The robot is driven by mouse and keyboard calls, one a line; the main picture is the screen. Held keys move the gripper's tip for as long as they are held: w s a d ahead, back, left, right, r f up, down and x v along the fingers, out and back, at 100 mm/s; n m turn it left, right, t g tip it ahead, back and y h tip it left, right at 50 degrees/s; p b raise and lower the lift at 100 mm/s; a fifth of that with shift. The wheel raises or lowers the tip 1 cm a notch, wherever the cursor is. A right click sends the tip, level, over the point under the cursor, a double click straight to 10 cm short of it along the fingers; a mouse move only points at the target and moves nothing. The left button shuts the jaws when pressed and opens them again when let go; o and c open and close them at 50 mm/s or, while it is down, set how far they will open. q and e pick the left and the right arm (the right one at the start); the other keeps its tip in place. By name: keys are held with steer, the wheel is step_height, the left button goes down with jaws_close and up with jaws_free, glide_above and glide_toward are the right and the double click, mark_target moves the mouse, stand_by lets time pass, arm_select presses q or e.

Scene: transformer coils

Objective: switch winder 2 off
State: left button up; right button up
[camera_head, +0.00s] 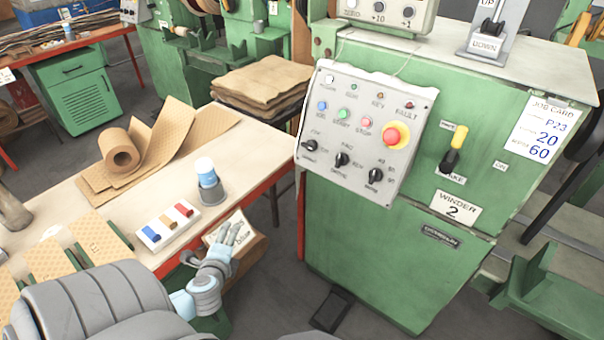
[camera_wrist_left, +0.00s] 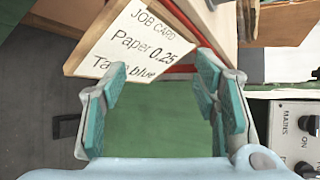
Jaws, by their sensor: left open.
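Winder 2 is a green cabinet (camera_head: 375,230) with a "WINDER 2" plate (camera_head: 455,206). Its grey control panel (camera_head: 330,112) carries several small lamps and buttons, three black rotary knobs, the left one (camera_head: 309,146) among them, and a red mushroom button (camera_head: 391,136) on a yellow ring. A yellow-and-black lever (camera_head: 452,155) sits right of the panel. My left gripper (camera_head: 236,230) is open, low and left of the panel, at the table edge near a job card, touching nothing that I can see. In the left wrist view its fingers (camera_wrist_left: 160,98) are apart and empty; part of the panel (camera_wrist_left: 296,112) shows at right.
The table (camera_head: 255,135) holds a paper roll (camera_head: 122,152), a tray of coloured pieces (camera_head: 165,226) and a cup with a blue-and-white roll (camera_head: 206,172). A job card (camera_head: 230,228) stands at its front edge. A dark pedal (camera_head: 331,309) lies on the floor before the cabinet.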

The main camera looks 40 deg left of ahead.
arm_select(q)
steer(key=w+d+r+m+t+h, duration=0.1)
steer(key=w+r+m+t+h, duration=0.1)
steer(key=w+r+m+t, duration=0.35)
steer(key=w+d+r+m+t+h, duration=0.1)
steer(key=w+r+m+t, duration=0.15)
steer(key=r+m, duration=0.65)
steer(key=m+h+b, duration=0.1)
steer(key=m+h, duration=0.4)
steer(key=m, duration=0.3)
glide_toward(306, 147)
steer(key=shift+t, duration=0.3)
steer(key=w+p, duration=0.1)
steer(key=w, duration=0.3)
steer(key=w+p, duration=0.1)
steer(key=w, duration=0.2)
steer(key=shift+w+f, duration=0.2)
steer(key=shift+w, duration=0.7)
steer(key=c, duration=1.2)
arm_select(e)
steer(key=shift+s+r, duration=0.25)
steer(key=shift+r, duration=0.2)
